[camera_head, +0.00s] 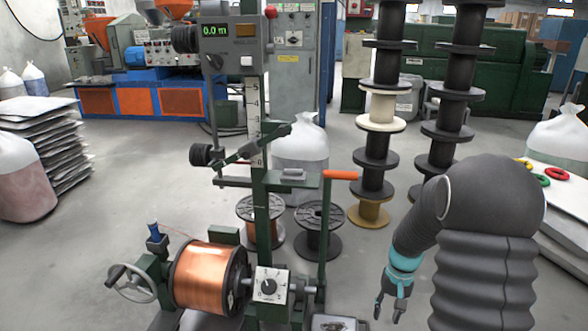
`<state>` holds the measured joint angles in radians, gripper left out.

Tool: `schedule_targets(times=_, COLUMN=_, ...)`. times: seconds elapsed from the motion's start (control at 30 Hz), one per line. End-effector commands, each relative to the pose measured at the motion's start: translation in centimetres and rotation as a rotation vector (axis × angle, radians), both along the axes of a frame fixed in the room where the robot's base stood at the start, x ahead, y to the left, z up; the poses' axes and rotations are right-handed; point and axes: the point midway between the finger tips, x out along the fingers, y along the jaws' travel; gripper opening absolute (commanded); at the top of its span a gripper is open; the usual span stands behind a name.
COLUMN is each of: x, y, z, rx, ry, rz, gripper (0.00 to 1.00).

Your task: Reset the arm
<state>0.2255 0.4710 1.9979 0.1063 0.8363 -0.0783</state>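My arm rises at the right of the view in a dark ribbed sleeve and bends down to the left. My gripper (388,310) hangs below a teal wrist band with its fingers pointing down. The fingertips are apart and nothing shows between them. It is over bare floor, to the right of the spooling machine and apart from it.
A spooling machine (258,200) with a copper spool (209,278) and an orange-handled lever (340,175) stands left of my gripper. Stacked spools (375,145) rise behind my arm.

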Motion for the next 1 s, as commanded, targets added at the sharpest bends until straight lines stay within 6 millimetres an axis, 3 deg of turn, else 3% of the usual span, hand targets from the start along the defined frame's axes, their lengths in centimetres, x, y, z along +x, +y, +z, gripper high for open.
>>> schedule_targets(times=0.03, x=-0.7, y=0.4, z=1.9, rx=-0.008, ry=-0.014, rz=0.006, gripper=0.39)
schedule_targets(times=0.1, x=-1.7, y=0.9, z=3.7, rx=-0.018, ry=-0.028, rz=0.012, gripper=0.39)
schedule_targets(times=0.4, x=-6.3, y=2.8, z=10.9, rx=-0.056, ry=-0.097, rz=0.039, gripper=0.39)
schedule_targets(times=1.0, x=-15.7, y=5.9, z=21.7, rx=-0.120, ry=-0.303, rz=0.112, gripper=0.39)
